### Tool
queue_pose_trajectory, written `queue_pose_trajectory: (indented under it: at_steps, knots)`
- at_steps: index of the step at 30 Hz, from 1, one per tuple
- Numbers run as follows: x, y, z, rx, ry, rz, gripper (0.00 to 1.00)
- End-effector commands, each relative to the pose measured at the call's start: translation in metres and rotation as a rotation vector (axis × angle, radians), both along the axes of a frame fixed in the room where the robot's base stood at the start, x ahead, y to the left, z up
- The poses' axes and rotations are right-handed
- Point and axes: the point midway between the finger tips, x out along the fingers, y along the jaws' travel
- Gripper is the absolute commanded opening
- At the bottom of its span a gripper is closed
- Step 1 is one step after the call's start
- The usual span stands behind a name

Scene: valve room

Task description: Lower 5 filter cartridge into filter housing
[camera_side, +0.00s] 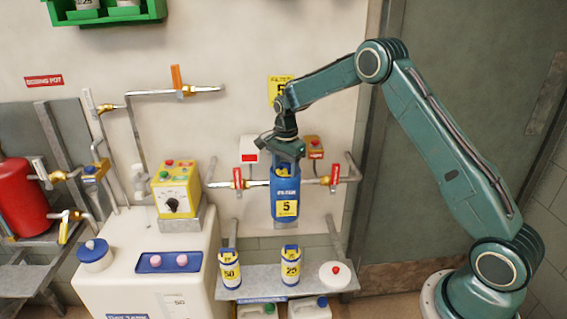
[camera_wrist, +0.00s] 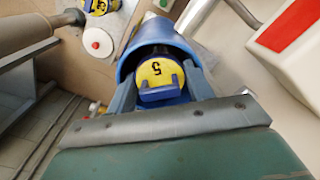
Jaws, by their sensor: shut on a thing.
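The 5 filter cartridge (camera_wrist: 172,76) shows in the wrist view as a round yellow top marked 5 with a blue handle. My gripper (camera_wrist: 160,94) is shut on that handle. The blue filter housing (camera_side: 285,190), with a yellow 5 tag, is mounted in the pipe line in the side view. In the wrist view its curved rim (camera_wrist: 163,36) surrounds the far side of the cartridge top. My gripper is right above the housing's mouth in the side view (camera_side: 287,160). The cartridge's body is hidden, so its depth inside cannot be told.
Cartridges marked 50 (camera_side: 230,270) and 20 (camera_side: 291,266) stand on the metal shelf (camera_side: 262,283) below, beside a white round lid (camera_side: 334,274) with a red knob. Red-handled valves (camera_side: 238,178) and (camera_side: 334,178) flank the housing. A yellow control box (camera_side: 176,188) stands to the left.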

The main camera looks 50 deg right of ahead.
Motion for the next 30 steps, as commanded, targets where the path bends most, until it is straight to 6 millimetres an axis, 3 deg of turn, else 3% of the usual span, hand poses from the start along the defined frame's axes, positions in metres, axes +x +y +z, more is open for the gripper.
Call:
queue_pose_trajectory:
  at_steps: [1,14,15,17,18,30]
  knots:
    - [-0.0042,0.0011,-0.0266,0.005,0.019,0.002,0.06]
    - [-0.0041,0.0014,-0.0294,0.006,0.019,0.004,0.06]
    - [-0.0041,0.0014,-0.0294,0.006,0.019,0.004,0.56]
    - [-0.0041,0.0014,-0.0294,0.006,0.019,0.004,0.68]
    - [-0.0041,0.0014,-0.0294,0.006,0.019,0.004,0.71]
    - [-0.0039,0.0014,-0.0221,0.006,0.017,0.004,0.72]
